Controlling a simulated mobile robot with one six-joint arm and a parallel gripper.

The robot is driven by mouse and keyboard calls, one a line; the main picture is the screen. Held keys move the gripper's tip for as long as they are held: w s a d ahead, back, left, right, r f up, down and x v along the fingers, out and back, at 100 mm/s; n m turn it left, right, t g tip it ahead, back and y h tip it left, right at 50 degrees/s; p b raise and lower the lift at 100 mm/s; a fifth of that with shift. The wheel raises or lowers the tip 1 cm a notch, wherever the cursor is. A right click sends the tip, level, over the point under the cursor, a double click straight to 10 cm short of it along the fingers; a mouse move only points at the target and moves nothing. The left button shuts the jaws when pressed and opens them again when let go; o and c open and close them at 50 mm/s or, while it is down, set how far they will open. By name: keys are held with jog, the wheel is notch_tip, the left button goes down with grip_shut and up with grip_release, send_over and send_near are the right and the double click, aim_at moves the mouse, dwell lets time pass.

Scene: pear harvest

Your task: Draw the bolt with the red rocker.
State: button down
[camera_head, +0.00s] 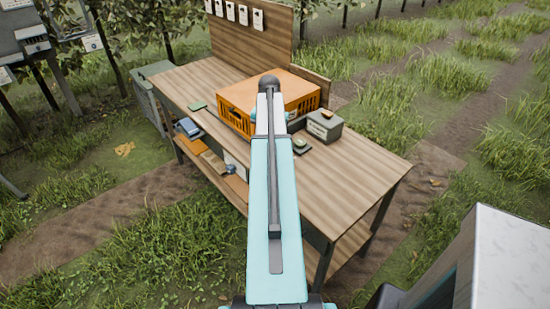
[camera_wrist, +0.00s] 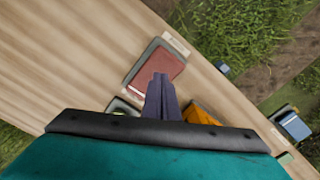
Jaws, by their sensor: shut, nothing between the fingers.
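The red rocker (camera_wrist: 152,74) shows in the wrist view as a wide red plate in a grey frame on the wooden bench, with a pale label (camera_wrist: 176,46) beside it. My gripper (camera_wrist: 161,77) is shut and empty. Its fingertips overlap the lower right edge of the red plate in the picture; I cannot tell whether they touch it. I cannot make out a bolt in either view. In the head view my own arm hides the gripper, and the red rocker does not show there.
The bench (camera_head: 355,165) carries an orange crate (camera_head: 236,97), a grey box (camera_head: 325,125) and a small dark round item (camera_head: 300,146) near the arm. The bench's right end is clear. A backboard with white tags (camera_head: 250,30) stands behind.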

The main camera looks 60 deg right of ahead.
jog(key=shift+f+b, duration=0.8)
jog(key=shift+f, duration=1.35)
dwell(2.3)
jog(key=shift+r+p, duration=2.3)
jog(key=shift+r, duration=1.25)
